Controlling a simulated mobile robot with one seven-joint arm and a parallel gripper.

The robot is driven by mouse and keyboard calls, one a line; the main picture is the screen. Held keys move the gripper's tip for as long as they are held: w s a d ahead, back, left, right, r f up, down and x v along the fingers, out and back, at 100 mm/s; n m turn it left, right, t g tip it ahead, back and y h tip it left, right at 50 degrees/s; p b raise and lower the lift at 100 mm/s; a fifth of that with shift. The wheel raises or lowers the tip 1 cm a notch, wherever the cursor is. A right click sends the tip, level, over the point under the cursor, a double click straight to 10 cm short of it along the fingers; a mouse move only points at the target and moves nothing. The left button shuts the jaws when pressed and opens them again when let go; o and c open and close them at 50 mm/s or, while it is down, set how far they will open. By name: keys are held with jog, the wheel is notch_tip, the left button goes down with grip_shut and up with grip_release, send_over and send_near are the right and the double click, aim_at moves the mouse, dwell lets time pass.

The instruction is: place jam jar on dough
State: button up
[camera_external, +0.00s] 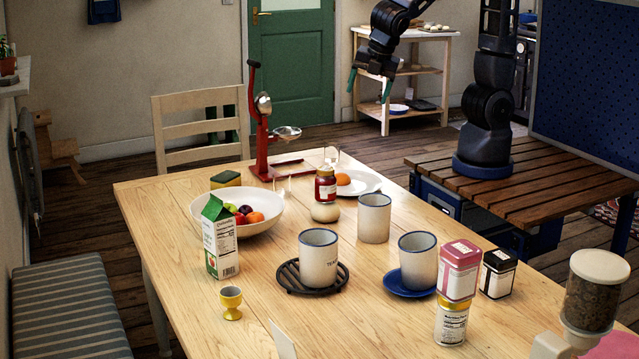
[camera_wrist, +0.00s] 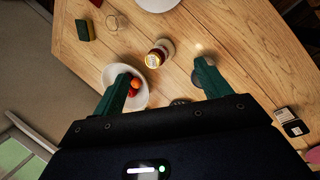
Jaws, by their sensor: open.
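The jam jar (camera_external: 325,187), dark red with a pale label and lid, stands upright on top of the pale round dough (camera_external: 325,213) on the wooden table. Only the lower part of the dough shows below the jar. In the wrist view the jar (camera_wrist: 154,59) is seen from above, with the pale dough (camera_wrist: 167,46) partly hidden beside it. My gripper (camera_external: 369,91) is open and empty, raised high and well apart from the jar. Its two green fingers show in the wrist view (camera_wrist: 163,72), spread wide with the jar beyond them.
A white plate (camera_external: 368,184) with an orange item lies just behind the jar. A fruit bowl (camera_external: 262,227) is to its left and a grey cup (camera_external: 374,222) to its right. The table's near left area is mostly clear.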

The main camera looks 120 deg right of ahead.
jog(key=s+a+r+m+t+y, duration=0.1)
jog(key=s+r+m, duration=0.3)
jog(key=s, duration=0.5)
jog(key=s+a+r+m+t+y, duration=0.1)
jog(key=s+r+m+t+y, duration=0.1)
jog(key=s+r+m, duration=0.3)
jog(key=s+m, duration=0.1)
jog(key=s, duration=0.3)
jog(key=shift+s+y, duration=0.2)
jog(key=shift+y, duration=0.1)
